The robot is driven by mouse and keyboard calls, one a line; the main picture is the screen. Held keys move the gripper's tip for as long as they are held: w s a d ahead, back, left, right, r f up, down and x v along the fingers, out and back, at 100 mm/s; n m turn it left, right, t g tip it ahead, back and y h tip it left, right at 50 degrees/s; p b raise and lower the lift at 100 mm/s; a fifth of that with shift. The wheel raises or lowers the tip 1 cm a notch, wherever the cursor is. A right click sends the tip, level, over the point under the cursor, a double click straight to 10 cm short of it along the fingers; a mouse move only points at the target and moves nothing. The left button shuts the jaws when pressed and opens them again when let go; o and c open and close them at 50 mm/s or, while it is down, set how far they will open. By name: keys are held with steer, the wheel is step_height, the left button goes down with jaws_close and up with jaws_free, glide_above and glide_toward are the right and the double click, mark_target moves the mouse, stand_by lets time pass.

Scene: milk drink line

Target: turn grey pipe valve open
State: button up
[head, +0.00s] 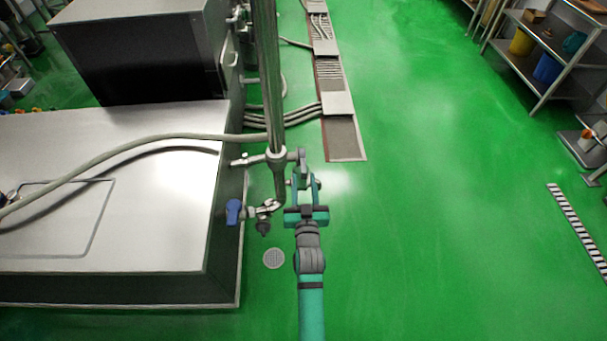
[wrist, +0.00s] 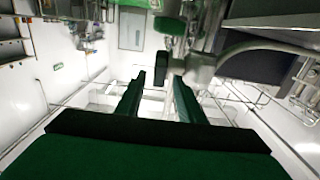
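The grey pipe valve (head: 299,157) sits on the right side of the upright steel pipe (head: 267,75), with its grey handle hanging downward. My gripper (head: 304,182) is at this handle, just right of the pipe, with its teal fingers apart. In the wrist view, my gripper (wrist: 159,80) shows two separated dark green fingers. A dark handle end (wrist: 160,67) appears between or just beyond the fingertips, and the grey valve body (wrist: 197,68) is to their right. I cannot tell whether a finger touches the handle.
A blue-handled valve (head: 233,211) is lower left of the pipe. A steel tank (head: 120,240) fills the left, with a hose (head: 130,150) running across it to the pipe. A floor drain (head: 273,259) lies below.

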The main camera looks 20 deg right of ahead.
mark_target(304, 176)
steer(key=shift+x, duration=1.55)
